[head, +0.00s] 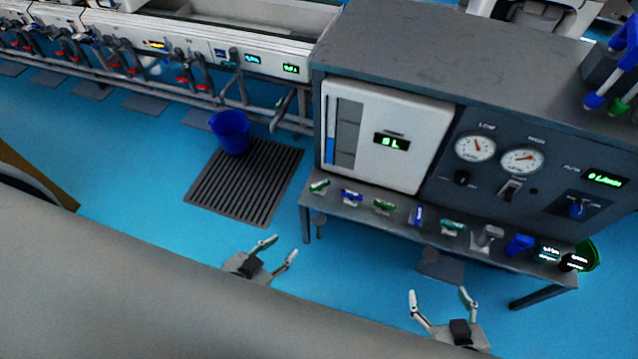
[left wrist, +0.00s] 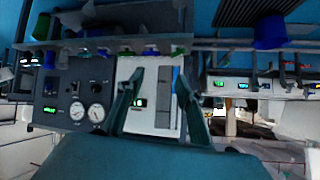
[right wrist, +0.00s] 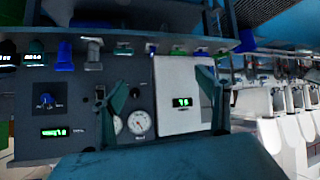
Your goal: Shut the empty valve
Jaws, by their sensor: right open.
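A row of small valve handles runs along the ledge under the panel: a green one (head: 319,186) at the left end, a blue one (head: 350,196), a green one (head: 384,207), a blue one turned upright (head: 417,214), a green one (head: 452,228), a grey one (head: 487,237) and a blue one (head: 520,244). I cannot read which is the empty valve. My left gripper (head: 281,250) is open and empty, below and left of the row. My right gripper (head: 438,294) is open and empty, in front of the ledge. Both are apart from the valves.
A white tank panel (head: 385,135) with a level strip stands above the valves, beside dials (head: 475,147) on a dark cabinet. A blue bucket (head: 230,132) is near a floor grate (head: 243,185). A green bucket (head: 588,256) is partly hidden at right. Floor before the ledge is clear.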

